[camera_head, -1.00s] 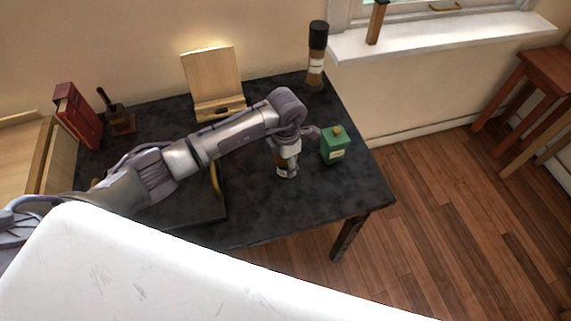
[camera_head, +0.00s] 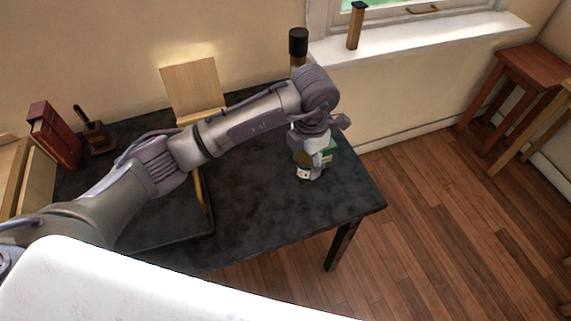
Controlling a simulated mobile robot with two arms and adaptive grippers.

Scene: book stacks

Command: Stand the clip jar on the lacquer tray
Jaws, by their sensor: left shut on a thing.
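The clip jar (camera_head: 305,173), with a pale label, shows below my left gripper (camera_head: 311,158), which is shut on it. The gripper hides the jar's upper part. The jar appears raised above the right part of the dark table, in front of a green tin. The lacquer tray (camera_head: 190,238) is dark and flat with a gold handle (camera_head: 201,190). It lies on the left part of the table, partly hidden by my left arm. The jar is to the right of the tray, apart from it. My right gripper is not in view.
The green tin (camera_head: 331,147) is mostly hidden behind the gripper. A wooden stand (camera_head: 194,88), a black-capped bottle (camera_head: 298,42), a red book (camera_head: 55,133) and a stamp-like wooden object (camera_head: 97,134) line the back. The table (camera_head: 255,205) is bare between tray and jar.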

